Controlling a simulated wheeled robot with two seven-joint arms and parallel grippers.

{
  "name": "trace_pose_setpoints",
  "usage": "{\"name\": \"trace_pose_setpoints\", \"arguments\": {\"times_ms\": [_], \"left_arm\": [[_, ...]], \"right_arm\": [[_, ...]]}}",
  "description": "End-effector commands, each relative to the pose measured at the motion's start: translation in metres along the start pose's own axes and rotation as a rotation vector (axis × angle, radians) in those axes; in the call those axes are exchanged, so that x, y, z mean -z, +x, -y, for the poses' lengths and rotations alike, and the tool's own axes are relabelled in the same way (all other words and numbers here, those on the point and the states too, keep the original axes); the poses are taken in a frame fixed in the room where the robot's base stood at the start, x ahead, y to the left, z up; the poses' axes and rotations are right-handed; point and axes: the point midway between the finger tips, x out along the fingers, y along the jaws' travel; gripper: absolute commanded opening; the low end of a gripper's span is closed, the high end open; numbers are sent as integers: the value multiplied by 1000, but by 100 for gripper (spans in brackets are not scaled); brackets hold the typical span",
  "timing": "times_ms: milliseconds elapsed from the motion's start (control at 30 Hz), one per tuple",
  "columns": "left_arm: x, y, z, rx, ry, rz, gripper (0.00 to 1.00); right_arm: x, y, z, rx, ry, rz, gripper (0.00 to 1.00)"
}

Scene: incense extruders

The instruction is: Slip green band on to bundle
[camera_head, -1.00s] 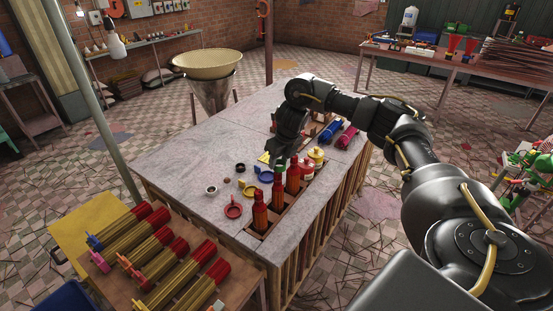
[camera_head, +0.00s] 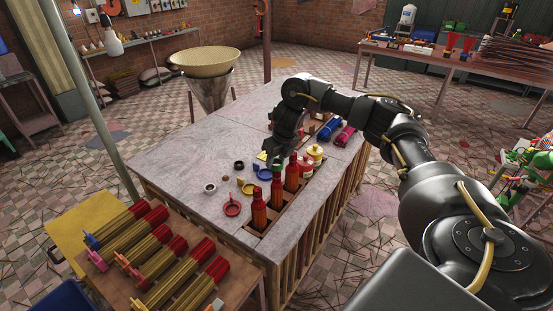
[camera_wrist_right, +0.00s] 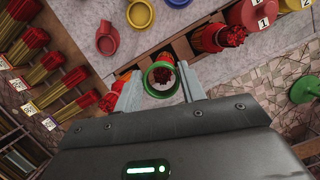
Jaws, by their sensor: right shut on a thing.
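My right gripper (camera_head: 277,163) is shut on a green band (camera_wrist_right: 147,85), gripping it from both sides. The band is a ring and lies over the top of the middle red bundle (camera_head: 277,192). In the right wrist view the dark red stick ends (camera_wrist_right: 164,75) show inside the ring. I cannot tell how far the band sits down over the bundle. Two more red bundles stand upright beside it in slots of the table, one nearer (camera_head: 259,211) and one farther (camera_head: 292,178). My left gripper is not in view.
On the grey table (camera_head: 185,165) lie a red ring piece (camera_head: 232,209), a blue one (camera_head: 264,176) and several small caps. Yellow and red pots (camera_head: 315,153) stand behind the bundles. Several extruded bundles lie on a side table (camera_head: 170,302) at front left. The table's left part is clear.

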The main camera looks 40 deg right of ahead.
Motion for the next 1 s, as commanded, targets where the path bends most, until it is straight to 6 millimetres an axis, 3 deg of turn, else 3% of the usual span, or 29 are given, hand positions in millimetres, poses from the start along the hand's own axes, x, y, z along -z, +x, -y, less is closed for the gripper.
{"name": "trace_pose_setpoints", "arguments": {"times_ms": [367, 1000], "left_arm": [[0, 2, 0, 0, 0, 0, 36], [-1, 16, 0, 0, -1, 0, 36]], "right_arm": [[1, 3, 0, 0, 0, 0, 28], [9, 27, 0, 0, -1, -1, 27]]}}
